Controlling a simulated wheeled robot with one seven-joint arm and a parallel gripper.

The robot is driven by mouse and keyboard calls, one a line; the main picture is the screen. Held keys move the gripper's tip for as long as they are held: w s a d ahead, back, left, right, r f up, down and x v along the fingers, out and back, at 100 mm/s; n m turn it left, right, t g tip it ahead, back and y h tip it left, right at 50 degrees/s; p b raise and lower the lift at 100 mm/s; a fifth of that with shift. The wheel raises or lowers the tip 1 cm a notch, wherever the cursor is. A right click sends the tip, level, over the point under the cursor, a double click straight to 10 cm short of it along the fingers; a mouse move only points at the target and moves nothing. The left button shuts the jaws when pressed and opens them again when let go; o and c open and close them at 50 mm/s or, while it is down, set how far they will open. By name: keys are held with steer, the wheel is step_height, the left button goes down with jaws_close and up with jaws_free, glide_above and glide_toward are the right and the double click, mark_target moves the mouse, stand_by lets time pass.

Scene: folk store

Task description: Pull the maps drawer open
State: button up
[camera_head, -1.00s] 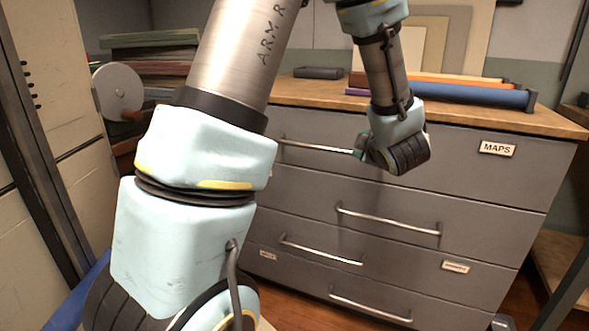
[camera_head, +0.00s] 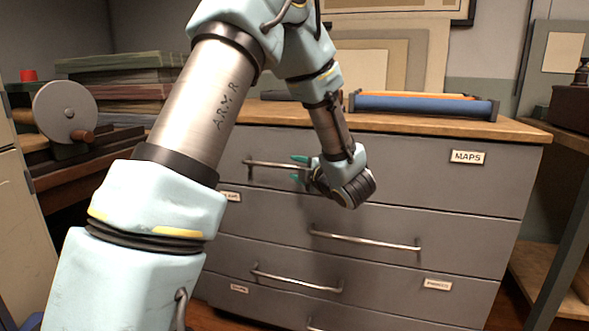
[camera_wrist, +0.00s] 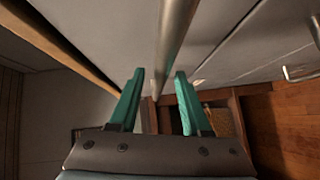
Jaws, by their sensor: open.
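The maps drawer (camera_head: 400,165) is the top drawer of a grey cabinet, with a "MAPS" label (camera_head: 468,157) at its right. Its front looks flush with the drawers below. Its metal bar handle (camera_head: 268,164) sits on the left part of the front. My gripper (camera_head: 297,168) is open near the handle's right end, with one green finger above the bar and one below. In the wrist view the bar (camera_wrist: 174,35) runs between the open fingers (camera_wrist: 160,73), with gaps on both sides. The handle's right end is partly hidden by my gripper.
Lower drawers have similar handles (camera_head: 365,241). A blue roll (camera_head: 425,105) and flat boards lie on the wooden cabinet top (camera_head: 520,130). A grey disc with a crank (camera_head: 65,111) stands at left. A wooden side table (camera_head: 565,138) stands at right.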

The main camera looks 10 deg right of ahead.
steer(key=shift+w+a+f, duration=0.1)
steer(key=shift+w+a, duration=0.1)
steer(key=shift+w, duration=0.45)
jaws_close()
stand_by(1.0)
